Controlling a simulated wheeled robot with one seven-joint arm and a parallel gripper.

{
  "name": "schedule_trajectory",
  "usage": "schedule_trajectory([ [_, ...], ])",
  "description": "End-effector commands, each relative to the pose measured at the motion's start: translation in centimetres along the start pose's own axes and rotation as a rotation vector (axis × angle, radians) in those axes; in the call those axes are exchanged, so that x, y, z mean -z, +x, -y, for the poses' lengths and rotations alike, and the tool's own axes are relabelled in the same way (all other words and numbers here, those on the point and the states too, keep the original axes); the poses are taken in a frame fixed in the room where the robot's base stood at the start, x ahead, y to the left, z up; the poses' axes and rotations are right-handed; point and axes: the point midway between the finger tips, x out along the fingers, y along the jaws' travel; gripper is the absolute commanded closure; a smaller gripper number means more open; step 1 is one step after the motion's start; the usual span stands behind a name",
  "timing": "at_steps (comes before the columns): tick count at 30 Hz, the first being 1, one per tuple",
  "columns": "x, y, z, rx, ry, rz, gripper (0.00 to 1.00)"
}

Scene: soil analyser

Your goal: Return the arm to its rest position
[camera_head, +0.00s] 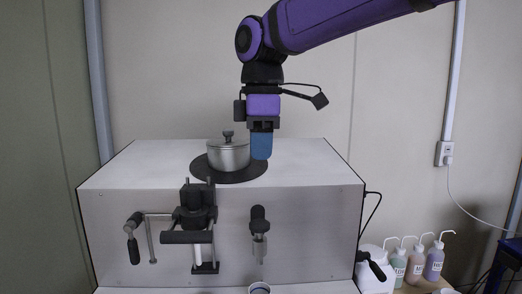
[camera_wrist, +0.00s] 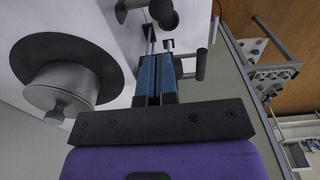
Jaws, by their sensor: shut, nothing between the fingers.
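My gripper (camera_head: 261,146) hangs pointing down in front of the right side of the lidded metal pot, over the top of the white analyser box (camera_head: 310,165). In the wrist view its two blue fingers (camera_wrist: 155,75) are together with nothing between them. My purple arm (camera_head: 340,20) reaches in from the upper right. The metal pot (camera_head: 228,155) stands on a dark round plate (camera_head: 200,172) on top of the box. In the wrist view the pot (camera_wrist: 62,88) and dark plate (camera_wrist: 92,50) lie to the left of the fingers, apart from them.
A black clamp with a crank handle (camera_head: 195,215) and a smaller dark fitting (camera_head: 259,225) are on the box's front. Several wash bottles (camera_head: 416,265) stand at lower right. A wall socket (camera_head: 445,153) is at right. Space above the box's left side is clear.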

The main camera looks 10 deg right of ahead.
Motion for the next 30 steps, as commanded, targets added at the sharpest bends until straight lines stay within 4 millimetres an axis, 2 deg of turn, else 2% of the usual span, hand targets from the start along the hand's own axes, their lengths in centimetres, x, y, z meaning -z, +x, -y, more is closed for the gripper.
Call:
schedule_trajectory([
  [10,-0.1,0.0,0.0,-0.001,0.002,0.0,1.0],
  [14,-1.4,-0.1,0.3,-0.015,0.052,-0.007,1.0],
  [17,-4.0,-0.2,1.1,-0.044,0.162,-0.021,1.0],
  [20,-7.6,-0.1,2.5,-0.085,0.323,-0.045,1.0],
  [24,-12.6,0.7,4.9,-0.144,0.567,-0.087,1.0],
  [30,-18.7,2.7,9.2,-0.22,0.91,-0.16,1.0],
])
